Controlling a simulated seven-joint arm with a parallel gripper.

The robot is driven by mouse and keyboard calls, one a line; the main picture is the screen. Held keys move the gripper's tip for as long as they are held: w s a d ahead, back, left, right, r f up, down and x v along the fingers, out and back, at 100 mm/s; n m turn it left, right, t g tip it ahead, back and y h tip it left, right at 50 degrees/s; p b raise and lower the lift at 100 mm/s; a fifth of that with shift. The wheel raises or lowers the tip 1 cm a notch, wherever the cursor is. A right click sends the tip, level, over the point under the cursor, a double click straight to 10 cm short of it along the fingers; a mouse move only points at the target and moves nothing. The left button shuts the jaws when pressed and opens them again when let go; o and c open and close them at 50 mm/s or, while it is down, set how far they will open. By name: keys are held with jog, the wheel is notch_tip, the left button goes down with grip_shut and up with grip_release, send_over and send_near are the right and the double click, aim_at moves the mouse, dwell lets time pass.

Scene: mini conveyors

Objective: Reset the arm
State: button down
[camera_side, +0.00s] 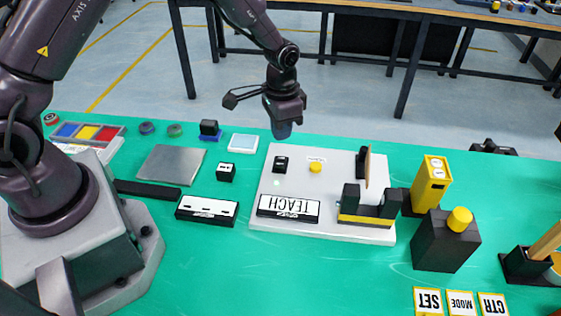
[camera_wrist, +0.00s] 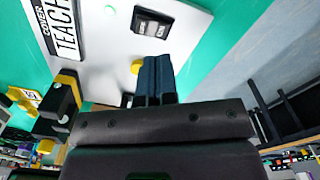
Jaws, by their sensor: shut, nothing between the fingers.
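My gripper (camera_side: 283,129) hangs from my arm above the back edge of the white board (camera_side: 275,229), pointing down, clear of everything. Its blue-grey fingers are together with nothing between them; they also show in the wrist view (camera_wrist: 154,80). The white board carries a black switch (camera_side: 280,164), a yellow button (camera_side: 315,167), a TEACH label plate (camera_side: 288,207) and a small black and yellow conveyor-like unit (camera_side: 367,212). In the wrist view the TEACH plate (camera_wrist: 62,30), the switch (camera_wrist: 155,22) and the yellow button (camera_wrist: 137,67) lie beyond the fingers.
A yellow block (camera_side: 430,184) and a black box with a yellow knob (camera_side: 446,240) stand at the right. SET, MODE and CTR tiles (camera_side: 460,303) lie in front. A grey plate (camera_side: 172,165) and a colour tray (camera_side: 88,132) lie at the left.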

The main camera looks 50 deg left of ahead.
jog(key=shift+r, duration=0.5)
jog(key=s+r+n+t, duration=0.3)
jog(key=s+r+t, duration=0.2)
jog(key=s+r, duration=1.7)
notch_tip(320, 180, up, 3)
jog(key=shift+s+a+f+t, duration=0.1)
jog(key=shift+s+a+t, duration=0.05)
jog(key=shift+a+t, duration=0.15)
